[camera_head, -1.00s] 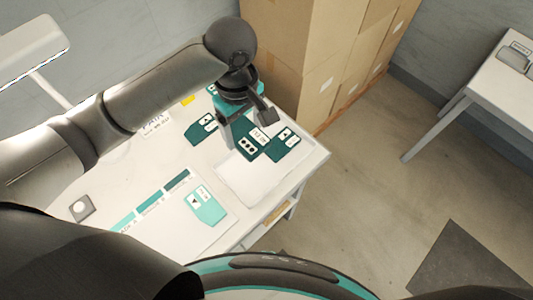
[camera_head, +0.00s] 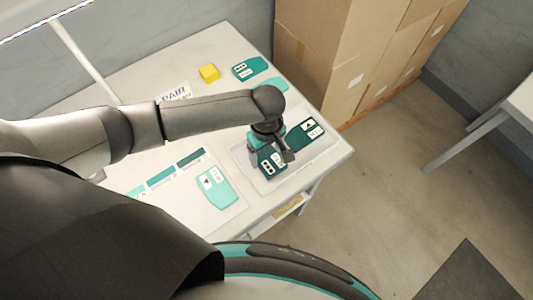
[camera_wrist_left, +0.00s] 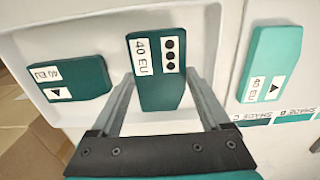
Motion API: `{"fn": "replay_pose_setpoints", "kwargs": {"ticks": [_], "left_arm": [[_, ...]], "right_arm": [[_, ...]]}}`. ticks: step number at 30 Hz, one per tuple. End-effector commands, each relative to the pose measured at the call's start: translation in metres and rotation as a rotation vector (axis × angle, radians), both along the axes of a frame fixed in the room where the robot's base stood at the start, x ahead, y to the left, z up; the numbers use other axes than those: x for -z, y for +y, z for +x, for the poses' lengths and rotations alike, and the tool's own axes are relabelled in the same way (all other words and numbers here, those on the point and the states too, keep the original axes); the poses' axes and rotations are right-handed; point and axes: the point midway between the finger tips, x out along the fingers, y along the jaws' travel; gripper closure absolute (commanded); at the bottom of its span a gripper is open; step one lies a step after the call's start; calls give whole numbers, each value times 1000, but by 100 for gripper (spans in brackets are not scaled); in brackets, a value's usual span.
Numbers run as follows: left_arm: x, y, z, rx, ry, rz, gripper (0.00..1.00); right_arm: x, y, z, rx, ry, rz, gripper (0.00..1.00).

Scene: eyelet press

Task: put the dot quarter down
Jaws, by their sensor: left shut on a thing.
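The dot quarter (camera_head: 267,168) is a dark teal piece with a white label showing three dots and "40 EU". It also shows in the left wrist view (camera_wrist_left: 160,85), between the two fingers. My left gripper (camera_head: 270,155) is shut on it, over the white tray (camera_head: 244,152). I cannot tell whether its underside touches the tray floor. A dark teal triangle quarter (camera_head: 305,133) lies in the tray, apart from it; the wrist view shows it on the left (camera_wrist_left: 68,80). My right gripper is out of view.
A light teal triangle quarter (camera_head: 213,189) lies beside the shade strips (camera_head: 160,177). A dark dotted quarter (camera_head: 250,67), a light teal piece (camera_head: 271,85) and a yellow block (camera_head: 209,73) are at the table's back. Cardboard boxes (camera_head: 330,60) stand behind the table.

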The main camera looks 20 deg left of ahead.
Motion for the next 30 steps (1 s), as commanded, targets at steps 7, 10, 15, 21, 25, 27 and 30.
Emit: {"fn": "replay_pose_setpoints", "kwargs": {"ticks": [7, 10, 15, 21, 25, 27, 30], "left_arm": [[8, 0, 1, 1, -2, 0, 74], [8, 0, 1, 1, -2, 0, 74], [11, 0, 1, 1, -2, 0, 17], [11, 0, 1, 1, -2, 0, 0], [11, 0, 1, 0, -2, 0, 0], [10, 0, 1, 0, -2, 0, 0], [4, 0, 1, 1, -3, -1, 0]], "right_arm": [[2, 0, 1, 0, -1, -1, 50], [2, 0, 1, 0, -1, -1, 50], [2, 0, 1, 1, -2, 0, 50], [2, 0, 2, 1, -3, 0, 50], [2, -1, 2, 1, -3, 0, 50], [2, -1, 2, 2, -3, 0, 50], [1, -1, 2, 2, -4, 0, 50]]}}
